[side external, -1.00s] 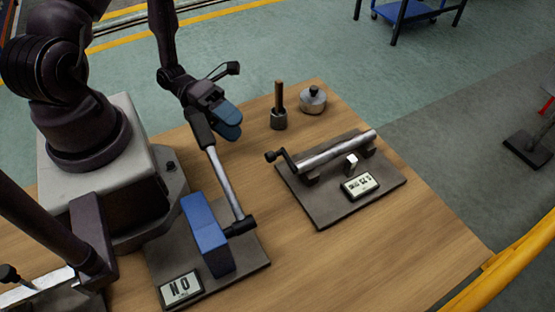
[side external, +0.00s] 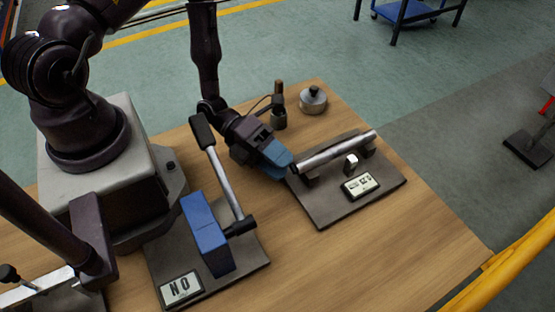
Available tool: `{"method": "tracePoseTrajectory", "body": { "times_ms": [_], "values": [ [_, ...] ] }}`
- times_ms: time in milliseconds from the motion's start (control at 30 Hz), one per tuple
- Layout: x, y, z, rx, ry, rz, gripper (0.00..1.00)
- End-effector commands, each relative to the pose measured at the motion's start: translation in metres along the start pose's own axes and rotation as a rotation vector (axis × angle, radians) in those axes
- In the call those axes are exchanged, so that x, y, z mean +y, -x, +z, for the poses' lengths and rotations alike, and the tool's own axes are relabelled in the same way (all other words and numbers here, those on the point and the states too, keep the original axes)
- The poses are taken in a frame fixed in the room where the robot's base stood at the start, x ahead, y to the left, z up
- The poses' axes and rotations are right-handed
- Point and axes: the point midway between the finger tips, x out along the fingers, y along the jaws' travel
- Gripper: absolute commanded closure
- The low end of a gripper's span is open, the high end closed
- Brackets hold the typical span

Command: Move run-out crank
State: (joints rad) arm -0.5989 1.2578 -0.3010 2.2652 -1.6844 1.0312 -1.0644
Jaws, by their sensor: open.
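The run-out fixture is a grey plate (side external: 335,212) bearing a silver shaft (side external: 335,152) on two supports. The crank at the shaft's left end is mostly or wholly hidden behind my gripper (side external: 284,170). My gripper's blue fingers point down and right at that end of the shaft. From this view I cannot tell whether they touch the crank or surround it. A small display (side external: 361,187) and a small block (side external: 351,164) sit on the plate beside the shaft.
A long lever (side external: 224,182) with a black grip rises beside a blue block (side external: 207,235), close left of my gripper. A "NO" display (side external: 181,288) lies in front. Behind stand a wooden-handled tool (side external: 278,120) and a round metal weight (side external: 313,100). The table's right front is clear.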

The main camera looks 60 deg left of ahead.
Motion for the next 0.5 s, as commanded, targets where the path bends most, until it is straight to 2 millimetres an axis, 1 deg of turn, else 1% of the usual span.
{"method": "tracePoseTrajectory", "body": {
  "times_ms": [33,67,100,267,500],
  "values": [
    [0.0,0.0002,0.0001,0.0,0.0,0.0,0.52],
    [0.0,0.0002,0.0001,0.0,0.0,0.0,0.54],
    [0.0,0.0003,0.0001,0.0,0.0,0.0,0.63],
    [-0.0001,0.0004,0.0001,0.0,0.0,0.0,1.0],
    [-0.0008,0.0005,0.0001,0.0,-0.004,0.01,1.0]
  ]
}}
